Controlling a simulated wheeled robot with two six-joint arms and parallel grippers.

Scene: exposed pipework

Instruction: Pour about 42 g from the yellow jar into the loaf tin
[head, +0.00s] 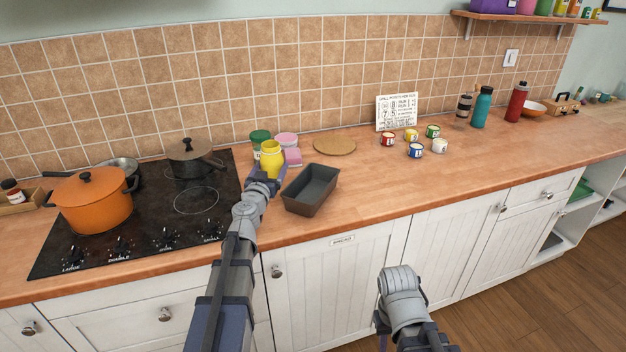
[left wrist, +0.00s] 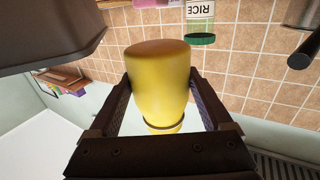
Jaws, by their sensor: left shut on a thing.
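The yellow jar (head: 271,158) is upright at the counter's left-middle, beside the hob. My left gripper (head: 265,174) is shut on it. In the left wrist view the yellow jar (left wrist: 160,85) sits between both fingers (left wrist: 162,95); I cannot tell whether its base touches the counter. The dark grey loaf tin (head: 310,190) stands on the counter just right of the jar and looks empty; its dark side shows in the left wrist view (left wrist: 50,35). My right arm shows low in the head view, in front of the cabinets; its fingertips are not clearly visible.
A green-lidded jar (head: 260,138), labelled RICE in the left wrist view (left wrist: 200,22), and pink containers (head: 287,142) stand close behind the yellow jar. An orange pot (head: 92,203) is on the hob. A cork mat (head: 334,146) and several small tins are behind and right. The right-hand counter front is clear.

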